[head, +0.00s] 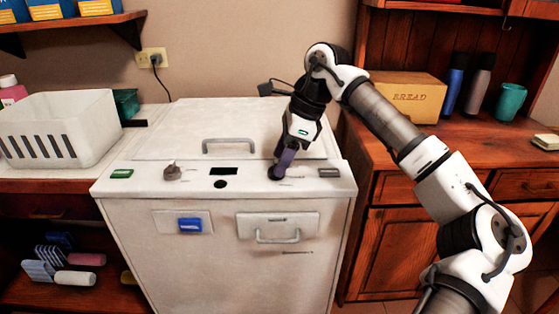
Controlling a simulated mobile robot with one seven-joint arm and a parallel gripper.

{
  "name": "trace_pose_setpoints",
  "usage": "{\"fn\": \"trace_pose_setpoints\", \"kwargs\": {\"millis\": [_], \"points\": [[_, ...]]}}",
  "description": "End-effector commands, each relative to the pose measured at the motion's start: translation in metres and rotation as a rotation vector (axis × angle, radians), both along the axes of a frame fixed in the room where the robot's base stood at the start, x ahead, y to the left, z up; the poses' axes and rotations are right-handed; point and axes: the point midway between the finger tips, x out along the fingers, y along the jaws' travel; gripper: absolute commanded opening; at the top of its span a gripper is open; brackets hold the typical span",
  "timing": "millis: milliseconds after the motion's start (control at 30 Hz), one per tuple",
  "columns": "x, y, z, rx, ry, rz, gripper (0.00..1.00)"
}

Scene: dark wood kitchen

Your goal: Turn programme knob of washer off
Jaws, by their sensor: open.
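The white washer (220,245) stands in the middle of the head view, with a lid and handle on top. Its sloped control strip carries a grey knob (172,173) at the left and a dark knob (273,174) at the right. I cannot read which is labelled programme. My gripper (281,171) points down at the right knob, its purple fingers right at it and partly hiding it. The fingers are open; whether they touch the knob I cannot tell. The left knob stands free of the gripper.
A white slotted basket (60,130) is on the left counter. A bread box (407,97), bottles and a teal cup (509,100) stand on the right wooden counter. A blue button (190,225) and a drawer handle (277,237) are on the washer's front.

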Motion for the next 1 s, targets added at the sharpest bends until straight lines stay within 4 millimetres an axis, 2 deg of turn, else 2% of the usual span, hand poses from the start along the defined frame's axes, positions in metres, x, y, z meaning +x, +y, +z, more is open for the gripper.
{"fn": "trace_pose_setpoints", "kwargs": {"millis": [300,500,700,1000], "points": [[0.001,-0.027,0.069,0.000,-0.002,-0.002,0.55],[0.001,-0.041,0.099,0.000,-0.002,-0.002,0.55],[0.001,-0.046,0.111,0.001,-0.001,0.000,0.55],[0.001,-0.046,0.111,0.002,-0.001,0.001,0.55]]}}
